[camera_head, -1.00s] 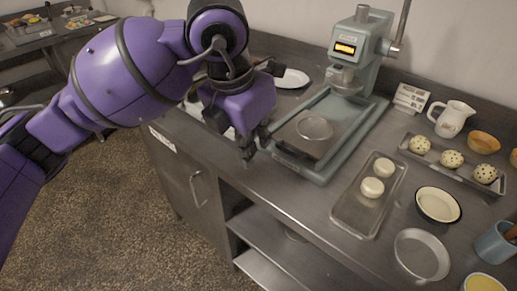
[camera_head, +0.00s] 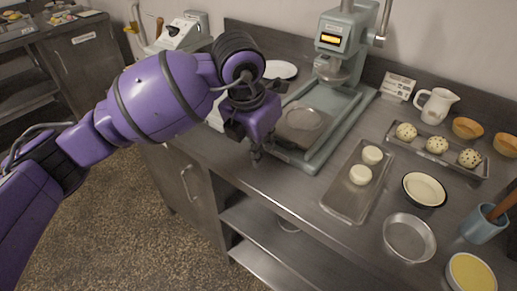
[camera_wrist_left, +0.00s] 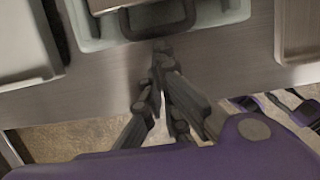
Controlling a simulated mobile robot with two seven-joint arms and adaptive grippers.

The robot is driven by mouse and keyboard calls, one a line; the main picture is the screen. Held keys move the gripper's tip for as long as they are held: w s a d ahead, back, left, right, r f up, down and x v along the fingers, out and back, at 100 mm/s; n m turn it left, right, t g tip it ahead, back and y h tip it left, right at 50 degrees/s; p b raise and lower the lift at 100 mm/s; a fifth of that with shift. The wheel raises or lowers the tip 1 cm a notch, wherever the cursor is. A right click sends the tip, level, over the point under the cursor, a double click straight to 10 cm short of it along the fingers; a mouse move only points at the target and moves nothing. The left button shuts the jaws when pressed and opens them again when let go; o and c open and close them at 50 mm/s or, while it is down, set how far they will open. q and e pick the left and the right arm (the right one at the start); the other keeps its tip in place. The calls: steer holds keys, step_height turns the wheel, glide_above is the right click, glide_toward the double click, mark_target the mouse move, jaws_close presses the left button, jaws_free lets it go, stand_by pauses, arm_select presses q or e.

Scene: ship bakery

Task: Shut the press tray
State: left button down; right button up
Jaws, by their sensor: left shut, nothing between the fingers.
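The press (camera_head: 334,45) is a pale grey-green machine with a lit display, standing at the back of the steel counter. Its press tray (camera_head: 290,136) lies in the flat base, with a clear round disc (camera_head: 303,118) over it. In the left wrist view the tray's dark U-shaped handle (camera_wrist_left: 158,22) points toward me at the base's front edge. My left gripper (camera_head: 256,158) is shut and empty at the front left of the base. In the wrist view its fingertips (camera_wrist_left: 162,50) are just in front of the handle; I cannot tell if they touch it. My right gripper is out of view.
To the right are a steel tray (camera_head: 345,200) with two pale dough rounds, a tray (camera_head: 420,152) of speckled buns, a white jug (camera_head: 436,106), bowls and a blue pot (camera_head: 484,224). A white plate (camera_head: 280,69) lies behind my arm. The floor before the counter is clear.

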arm_select(q)
steer(key=w+d, duration=0.2)
steer(key=w, duration=0.1)
steer(key=shift+w+d+f+b, duration=0.1)
steer(key=shift+w+d+b, duration=0.15)
steer(key=shift+d+b, duration=0.1)
steer(key=shift+a, duration=0.1)
steer(key=shift+a, duration=0.1)
